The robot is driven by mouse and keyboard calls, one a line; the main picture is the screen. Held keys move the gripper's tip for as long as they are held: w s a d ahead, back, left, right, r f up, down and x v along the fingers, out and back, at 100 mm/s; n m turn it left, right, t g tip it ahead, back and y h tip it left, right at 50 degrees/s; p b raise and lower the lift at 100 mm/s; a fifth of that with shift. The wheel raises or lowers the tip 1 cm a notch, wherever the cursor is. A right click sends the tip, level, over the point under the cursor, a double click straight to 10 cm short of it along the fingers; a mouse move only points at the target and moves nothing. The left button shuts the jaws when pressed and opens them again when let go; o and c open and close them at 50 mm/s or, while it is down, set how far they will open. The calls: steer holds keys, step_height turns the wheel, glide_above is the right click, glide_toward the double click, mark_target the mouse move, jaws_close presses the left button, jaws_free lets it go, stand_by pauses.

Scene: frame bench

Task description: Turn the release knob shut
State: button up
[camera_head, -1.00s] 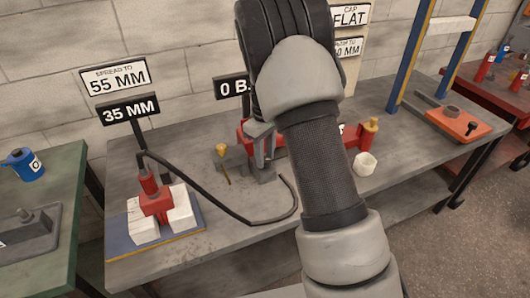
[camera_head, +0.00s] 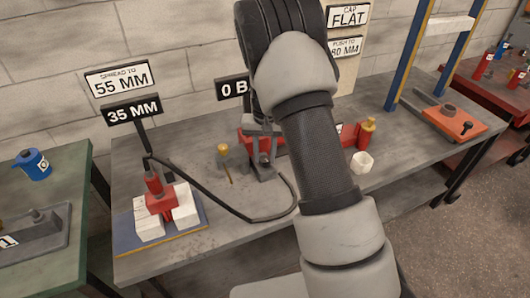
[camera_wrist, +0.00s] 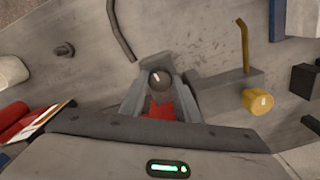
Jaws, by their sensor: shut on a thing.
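My gripper (camera_wrist: 160,97) is shut on a dark round knob with a pale mark (camera_wrist: 159,78), which I take for the release knob. The knob sits between the two grey fingers, with red pump body (camera_wrist: 160,110) showing behind it. In the head view my gripper (camera_head: 263,155) points down at the red pump (camera_head: 248,137), and my arm hides much of the pump. A yellow knob (camera_wrist: 257,101) on a grey block (camera_wrist: 225,94) is beside my gripper, apart from it; it also shows in the head view (camera_head: 222,148).
A black hose (camera_head: 235,214) curves across the bench to a red spreader (camera_head: 160,199) between white blocks. Signs read 55 MM (camera_head: 123,79) and 35 MM (camera_head: 132,111); one starting with 0 (camera_head: 232,89) is partly hidden. A white cup-like part (camera_head: 362,163) lies at right.

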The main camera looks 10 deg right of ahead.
mark_target(265, 159)
steer(key=shift+w+m, duration=0.1)
steer(key=shift+m, duration=1)
steer(key=shift+p, duration=0.3)
steer(key=o, duration=1)
steer(key=shift+o, duration=0.2)
steer(key=shift+r, duration=0.15)
step_height(265, 159, up, 17)
steer(key=p, duration=0.2)
steer(key=shift+r, duration=0.1)
